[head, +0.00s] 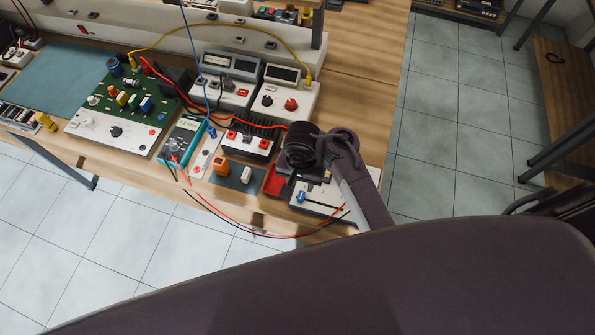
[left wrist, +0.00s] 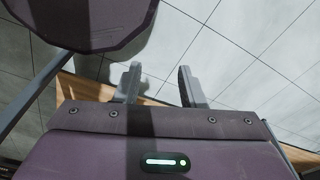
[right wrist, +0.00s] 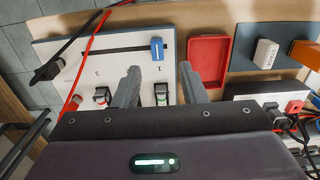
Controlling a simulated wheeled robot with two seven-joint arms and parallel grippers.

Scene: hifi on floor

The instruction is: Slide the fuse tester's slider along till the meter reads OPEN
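The fuse tester is a white panel (head: 325,207) at the bench's front right corner, with a dark straight slot. Its blue slider (head: 301,197) stands near the slot's left end in the head view. In the right wrist view the slider (right wrist: 157,48) is near the slot's right end. My right gripper (right wrist: 158,82) is open, its fingers apart below the slider and not visibly touching it; the wrist hides the fingers in the head view. The teal handheld meter (head: 181,139) lies left of it; its reading is too small to tell. My left gripper (left wrist: 158,80) is open and empty over the floor.
A red tray (right wrist: 208,62) is beside the tester. Red and black leads (head: 225,221) loop over the front edge to the tester. An orange block (head: 221,165) and a white block (head: 246,174) stand on a dark mat. Benchtop instruments (head: 288,93) stand behind.

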